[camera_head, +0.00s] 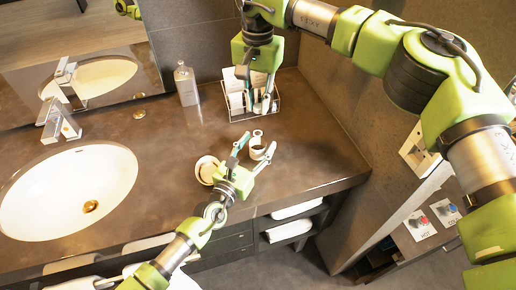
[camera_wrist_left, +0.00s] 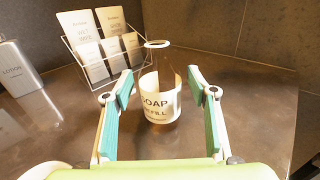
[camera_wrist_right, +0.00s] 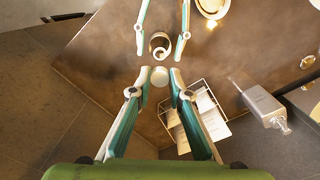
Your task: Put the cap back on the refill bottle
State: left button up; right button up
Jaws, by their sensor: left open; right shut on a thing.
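My left gripper (camera_head: 257,146) is open, with one finger on each side of the bottle and gaps visible in the left wrist view. My right gripper (camera_wrist_right: 159,79) points down and is shut on a pale round cap (camera_wrist_right: 159,75). In the head view the right gripper (camera_head: 259,106) is above the counter in front of the card rack, behind the bottle; the cap is hard to make out there.
A wire rack (camera_head: 277,112) with cards stands at the back by the wall, close to the right gripper. A lotion bottle (camera_head: 187,88) stands left of it. A round pale dish (camera_head: 206,170) lies left of the left gripper. The sink (camera_head: 68,193) is at left.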

jog(key=shift+s+r, duration=0.1)
jog(key=shift+s, duration=0.05)
pick_arm(q)
grip_shut()
pick_arm(e)
jog(key=shift+f, duration=2.5)
jog(key=shift+f, duration=0.1)
jog(key=shift+f, duration=0.85)
jog(key=shift+f, duration=0.55)
